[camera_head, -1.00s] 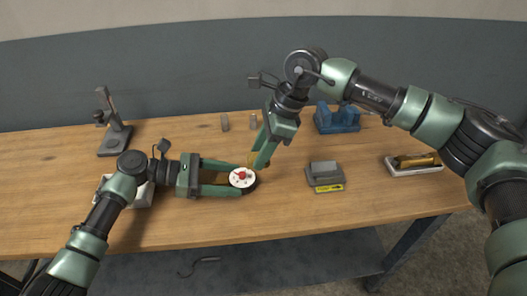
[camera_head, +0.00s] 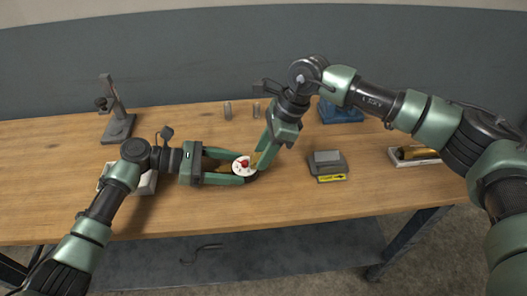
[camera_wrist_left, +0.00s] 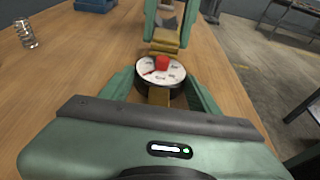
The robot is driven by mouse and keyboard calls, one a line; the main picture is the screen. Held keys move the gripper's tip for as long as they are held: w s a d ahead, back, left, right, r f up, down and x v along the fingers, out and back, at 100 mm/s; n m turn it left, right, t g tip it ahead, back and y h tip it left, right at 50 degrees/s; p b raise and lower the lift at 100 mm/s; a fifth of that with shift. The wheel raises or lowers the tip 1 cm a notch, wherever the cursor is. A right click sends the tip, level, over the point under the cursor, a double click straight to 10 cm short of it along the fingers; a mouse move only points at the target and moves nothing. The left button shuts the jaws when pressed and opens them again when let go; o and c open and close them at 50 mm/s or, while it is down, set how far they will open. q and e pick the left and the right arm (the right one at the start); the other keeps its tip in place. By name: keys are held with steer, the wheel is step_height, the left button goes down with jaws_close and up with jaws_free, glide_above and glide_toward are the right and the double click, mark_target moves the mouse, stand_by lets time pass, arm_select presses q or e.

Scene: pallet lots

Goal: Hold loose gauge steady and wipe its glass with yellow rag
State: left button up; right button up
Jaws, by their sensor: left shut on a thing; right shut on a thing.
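The gauge (camera_head: 238,171) has a round white dial with a red piece at its middle and a dark body. My left gripper (camera_head: 246,171) is shut around the gauge's body and holds it dial up over the table. The dial also shows in the left wrist view (camera_wrist_left: 150,76) between the fingers. My right gripper (camera_head: 261,163) comes down from the upper right, shut on a folded yellow-tan piece, apparently the yellow rag (camera_wrist_left: 165,38). The rag is at the dial's far edge in the left wrist view; I cannot tell whether it touches the glass.
A grey block with a yellow label (camera_head: 327,167) lies right of the grippers. A blue holder (camera_head: 341,112) stands behind, a white tray (camera_head: 413,157) at right, a grey stand (camera_head: 117,122) at left. Small metal cylinders (camera_head: 228,110) stand at the back. The front middle is bare.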

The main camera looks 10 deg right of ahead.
steer(key=shift+f, duration=0.45)
stand_by(0.7)
steer(key=shift+w, duration=0.15)
steer(key=shift+w, duration=0.3)
steer(key=shift+s, duration=0.15)
steer(key=shift+s, duration=0.8)
steer(key=shift+w, duration=0.1)
steer(key=shift+w, duration=0.85)
